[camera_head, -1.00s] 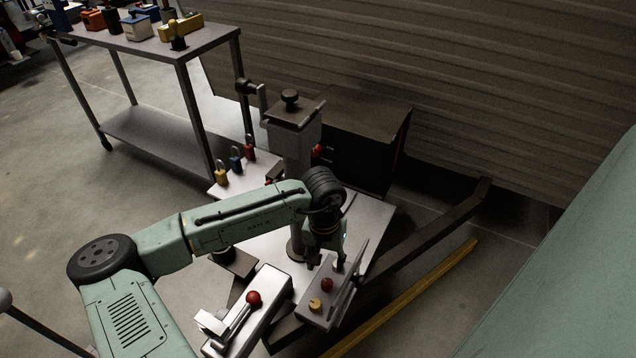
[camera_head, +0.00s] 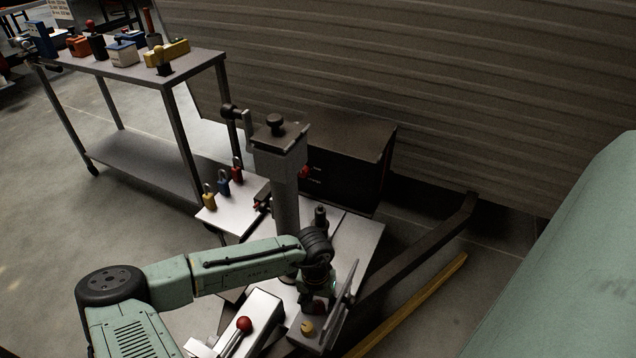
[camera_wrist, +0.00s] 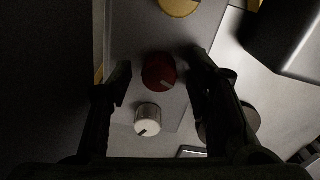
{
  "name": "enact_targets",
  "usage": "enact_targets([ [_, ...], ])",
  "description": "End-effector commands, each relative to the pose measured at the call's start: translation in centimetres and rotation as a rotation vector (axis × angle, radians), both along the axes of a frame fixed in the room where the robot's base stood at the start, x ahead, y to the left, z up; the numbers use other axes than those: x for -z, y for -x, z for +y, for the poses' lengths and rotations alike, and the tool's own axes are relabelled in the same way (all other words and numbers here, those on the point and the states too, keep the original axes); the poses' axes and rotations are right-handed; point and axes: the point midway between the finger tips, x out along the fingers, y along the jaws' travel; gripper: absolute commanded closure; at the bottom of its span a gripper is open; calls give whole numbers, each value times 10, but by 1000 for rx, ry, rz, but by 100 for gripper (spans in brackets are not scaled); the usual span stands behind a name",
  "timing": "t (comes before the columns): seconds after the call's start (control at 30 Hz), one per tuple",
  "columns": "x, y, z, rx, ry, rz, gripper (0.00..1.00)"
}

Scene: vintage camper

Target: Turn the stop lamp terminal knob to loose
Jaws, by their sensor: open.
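A grey terminal box (camera_head: 318,338) carries yellow, red and white knobs in a row. The yellow knob (camera_head: 307,327) shows clear of my gripper and is cut off at the top of the wrist view (camera_wrist: 180,6). The red knob (camera_wrist: 158,72) has a pale pointer mark toward its lower right. The white knob (camera_wrist: 148,120) has a dark mark toward its lower left. No label is readable to tell which is the stop lamp knob. My gripper (camera_wrist: 160,64) is open, its fingers on either side of the red knob, apart from it. In the head view my gripper (camera_head: 318,298) partly hides the red knob.
A thin upright plate (camera_head: 342,300) stands along the box's right side. A red-balled lever (camera_head: 243,324) on a white block is to the left. A post with a vise-like head (camera_head: 279,140) rises behind. Padlocks (camera_head: 223,183) stand farther back.

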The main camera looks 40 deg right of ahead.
Motion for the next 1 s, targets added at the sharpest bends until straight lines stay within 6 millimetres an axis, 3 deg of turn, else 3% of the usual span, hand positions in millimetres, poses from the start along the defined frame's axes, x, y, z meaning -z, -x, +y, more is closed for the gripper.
enact_targets([
  [0.7,0,0,0,0,-1,1,100],
  [1.0,-3,2,0,-90,1,7,100],
])
